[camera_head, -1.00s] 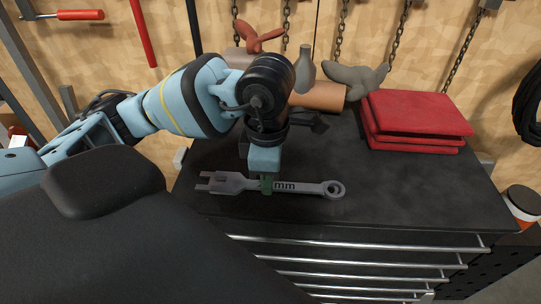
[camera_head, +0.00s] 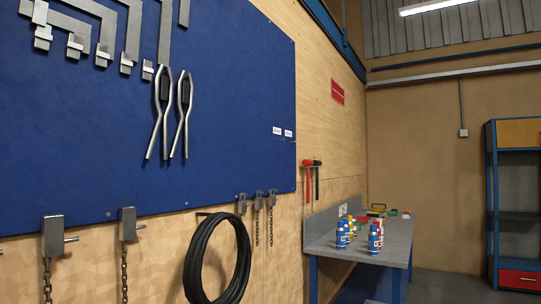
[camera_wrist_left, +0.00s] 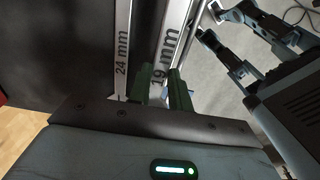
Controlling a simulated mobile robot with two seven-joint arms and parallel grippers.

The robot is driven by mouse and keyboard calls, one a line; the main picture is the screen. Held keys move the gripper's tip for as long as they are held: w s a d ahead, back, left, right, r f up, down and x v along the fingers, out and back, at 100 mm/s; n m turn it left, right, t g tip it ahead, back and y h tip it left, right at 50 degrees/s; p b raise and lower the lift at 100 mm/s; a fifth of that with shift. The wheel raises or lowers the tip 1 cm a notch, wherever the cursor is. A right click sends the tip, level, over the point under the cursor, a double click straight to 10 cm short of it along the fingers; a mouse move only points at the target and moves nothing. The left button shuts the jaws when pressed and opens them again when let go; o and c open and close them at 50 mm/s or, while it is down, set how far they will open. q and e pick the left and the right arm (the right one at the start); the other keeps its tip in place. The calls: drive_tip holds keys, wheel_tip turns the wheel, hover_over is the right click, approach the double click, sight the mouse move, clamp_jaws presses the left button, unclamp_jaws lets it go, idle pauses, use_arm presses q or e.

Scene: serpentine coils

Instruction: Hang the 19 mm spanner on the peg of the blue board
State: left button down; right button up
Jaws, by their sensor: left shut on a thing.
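The blue board (camera_head: 232,85) fills the upper left of the head view, with bare room on its right part; I cannot make out an empty peg on it. My left gripper (camera_wrist_left: 160,88) shows only in the left wrist view. Its green fingers are shut on the 19 mm spanner (camera_wrist_left: 173,42), whose first digit is partly hidden. A 24 mm spanner (camera_wrist_left: 122,50) shows left of it, beside the left finger. The spanners' ends are out of view.
Two long-handled tools (camera_head: 164,115) and several metal squares (camera_head: 104,40) hang on the board. Metal holders with chains (camera_head: 128,223) and a black hose coil (camera_head: 217,258) are below it. A workbench (camera_head: 385,238) with bottles stands to the right, before a blue shelf (camera_head: 492,200).

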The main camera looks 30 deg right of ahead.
use_arm(q)
drive_tip(key=shift+m, duration=0.3)
drive_tip(key=m, duration=0.3)
drive_tip(key=w+m, duration=0.1)
drive_tip(key=m, duration=0.1)
drive_tip(key=shift+d+m, duration=0.2)
drive_tip(key=shift+m, duration=0.2)
drive_tip(key=m, duration=0.5)
drive_tip(key=shift+w+d+f, duration=0.15)
drive_tip(key=shift+w, duration=0.25)
drive_tip(key=m, duration=0.3)
drive_tip(key=w+m, duration=0.1)
drive_tip(key=m, duration=0.3)
drive_tip(key=shift+d+f+p, duration=0.15)
drive_tip(key=shift+p, duration=0.2)
drive_tip(key=m, duration=0.3)
drive_tip(key=w+m, duration=0.1)
drive_tip(key=m, duration=0.2)
drive_tip(key=shift+d+f, duration=0.1)
drive_tip(key=shift+f, duration=0.05)
drive_tip(key=shift+d, duration=0.1)
